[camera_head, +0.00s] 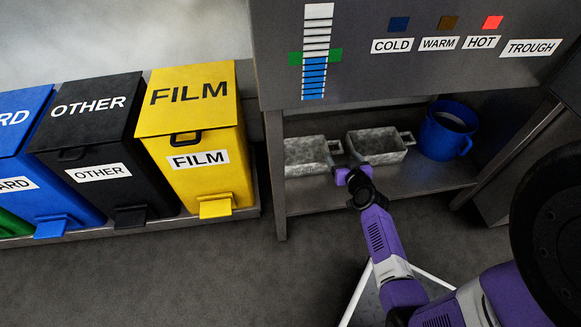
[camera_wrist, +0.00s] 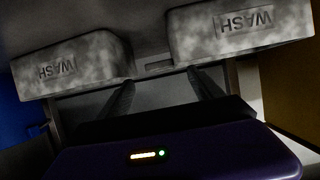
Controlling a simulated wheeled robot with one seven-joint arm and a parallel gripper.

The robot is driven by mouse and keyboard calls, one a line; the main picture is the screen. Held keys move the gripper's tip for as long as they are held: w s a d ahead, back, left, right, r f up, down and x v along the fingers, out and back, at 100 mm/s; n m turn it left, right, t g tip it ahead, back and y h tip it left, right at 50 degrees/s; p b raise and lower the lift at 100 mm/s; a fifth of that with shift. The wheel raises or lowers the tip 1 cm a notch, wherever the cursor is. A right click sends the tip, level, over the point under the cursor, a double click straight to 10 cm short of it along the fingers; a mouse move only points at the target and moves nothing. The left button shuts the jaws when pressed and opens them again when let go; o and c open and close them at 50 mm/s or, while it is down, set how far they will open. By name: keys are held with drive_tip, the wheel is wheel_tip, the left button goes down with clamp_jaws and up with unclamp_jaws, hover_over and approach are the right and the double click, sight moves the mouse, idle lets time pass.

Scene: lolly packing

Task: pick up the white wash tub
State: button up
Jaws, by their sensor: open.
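Two mottled grey-white tubs stand side by side on the low shelf: a left tub (camera_head: 303,158) and a right tub (camera_head: 378,157). In the wrist view both carry upside-down WASH lettering; one tub (camera_wrist: 72,65) is at the left, the other (camera_wrist: 240,35) at the right. My gripper (camera_head: 345,165) is at the front of the shelf, by the gap between the tubs. In the wrist view its two fingers (camera_wrist: 160,80) are spread apart with nothing held. A small handle (camera_wrist: 159,66) shows between the tubs, near and between the fingertips. Contact cannot be told.
A blue bucket (camera_head: 446,131) stands right of the tubs on the shelf (camera_head: 330,198). A grey panel (camera_head: 420,80) overhangs the shelf. Yellow FILM (camera_head: 205,145) and black OTHER (camera_head: 85,145) bins stand at the left. The floor in front is mostly clear.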

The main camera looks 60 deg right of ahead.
sight(333, 143)
drive_tip(key=b+x, duration=0.2)
drive_tip(key=x, duration=0.6)
drive_tip(key=shift+w+r, duration=0.1)
drive_tip(key=shift+w, duration=0.15)
drive_tip(key=shift+r, duration=0.1)
clamp_jaws()
